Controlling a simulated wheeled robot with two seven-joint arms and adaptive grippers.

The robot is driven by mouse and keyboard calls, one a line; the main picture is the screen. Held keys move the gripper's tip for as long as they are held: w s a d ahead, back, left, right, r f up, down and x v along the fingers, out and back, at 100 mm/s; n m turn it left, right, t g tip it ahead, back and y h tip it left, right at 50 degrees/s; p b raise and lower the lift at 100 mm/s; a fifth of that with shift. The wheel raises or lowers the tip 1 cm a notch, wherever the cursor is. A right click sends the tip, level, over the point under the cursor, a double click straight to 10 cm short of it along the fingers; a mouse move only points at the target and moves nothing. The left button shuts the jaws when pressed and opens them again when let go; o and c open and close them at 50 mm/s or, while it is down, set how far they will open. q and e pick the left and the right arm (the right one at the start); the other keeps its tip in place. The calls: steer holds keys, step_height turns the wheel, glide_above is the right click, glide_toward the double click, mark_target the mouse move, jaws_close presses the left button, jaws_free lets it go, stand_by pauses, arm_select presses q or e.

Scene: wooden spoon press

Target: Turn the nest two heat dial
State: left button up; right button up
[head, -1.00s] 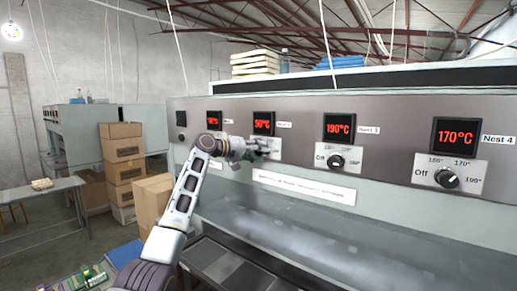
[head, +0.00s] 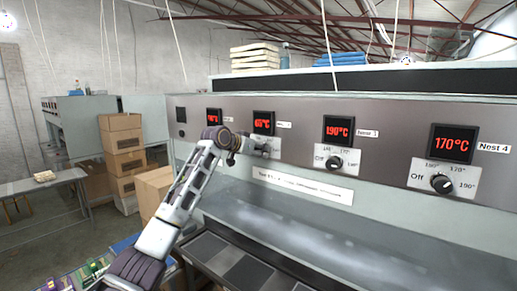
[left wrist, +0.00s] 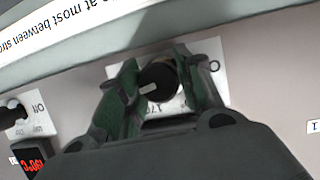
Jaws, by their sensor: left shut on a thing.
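The nest two heat dial is a black knob (left wrist: 160,78) with a white pointer mark, on a white scale plate (left wrist: 215,88) in the left wrist view. My left gripper (left wrist: 158,74) is shut on this knob, one green finger on each side. In the head view the gripper (head: 261,149) is at the second plate and mostly hides that dial. My right gripper is not in view.
The nest three dial (head: 333,162), under a 190°C display (head: 338,131), and the nest four dial (head: 442,184), under a 170°C display (head: 453,143), are to the right. A paper notice (head: 302,186) is below. Cardboard boxes (head: 122,145) stand left.

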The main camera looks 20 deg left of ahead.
arm_select(q)
steer(key=shift+f+m+y+p, duration=0.2)
steer(key=shift+m+y+p, duration=0.25)
steer(key=shift+m, duration=0.35)
steer(key=shift+o, duration=0.2)
steer(key=o, duration=1)
steer(key=shift+r, duration=0.1)
steer(key=v, duration=1.2)
steer(key=shift+d, duration=0.15)
steer(key=shift+s, duration=0.1)
